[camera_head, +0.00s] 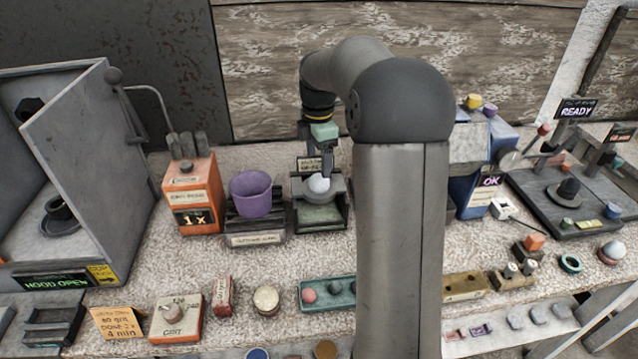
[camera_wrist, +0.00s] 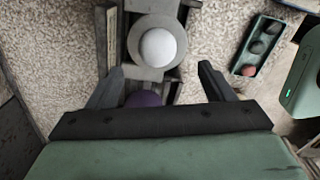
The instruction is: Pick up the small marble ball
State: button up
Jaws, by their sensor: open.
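A smooth white ball (camera_head: 319,184) sits in a round grey dish on a small dark stand at the middle of the bench. It also shows in the wrist view (camera_wrist: 157,47), centred in the dish. I cannot tell for certain that it is marble. My gripper (camera_head: 326,168) points down beside and just above the ball in the head view. In the wrist view my gripper (camera_wrist: 162,72) is open, its two dark fingers apart with no object held. The ball appears ahead of the fingertips, not clearly between them. A green tray (camera_wrist: 241,66) holds a pinkish ball and two dark ones.
A purple cup (camera_head: 251,193) on a stand is close left of the dish. An orange box (camera_head: 188,195) stands farther left, beside an open hood (camera_head: 85,170). A blue machine (camera_head: 478,165) stands right. Another pale ball (camera_head: 612,250) rests at the far right.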

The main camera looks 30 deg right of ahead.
aim_at(319, 175)
jog(key=shift+w+d+f+p, duration=0.1)
jog(key=shift+f+p, duration=0.15)
jog(key=shift+f, duration=1.5)
jog(key=shift+w+d+f+p, duration=0.1)
jog(key=shift+f+p, duration=0.15)
jog(key=shift+f, duration=1.45)
jog(key=c, duration=1.3)
jog(key=shift+r, duration=0.15)
jog(key=shift+r, duration=0.25)
notch_tip(319, 175, up, 2)
jog(key=shift+r, duration=0.1)
jog(key=s+a+r+b, duration=0.1)
jog(key=s+a+r, duration=0.2)
jog(key=s+a+r+b, duration=0.1)
jog(key=s+a+r, duration=0.1)
jog(key=s+r, duration=0.1)
jog(key=s+a+r+b, duration=0.1)
jog(key=s+a+r, duration=0.2)
jog(key=s+r, duration=0.1)
jog(key=shift+s+a, duration=0.35)
jog(key=shift+s, duration=0.25)
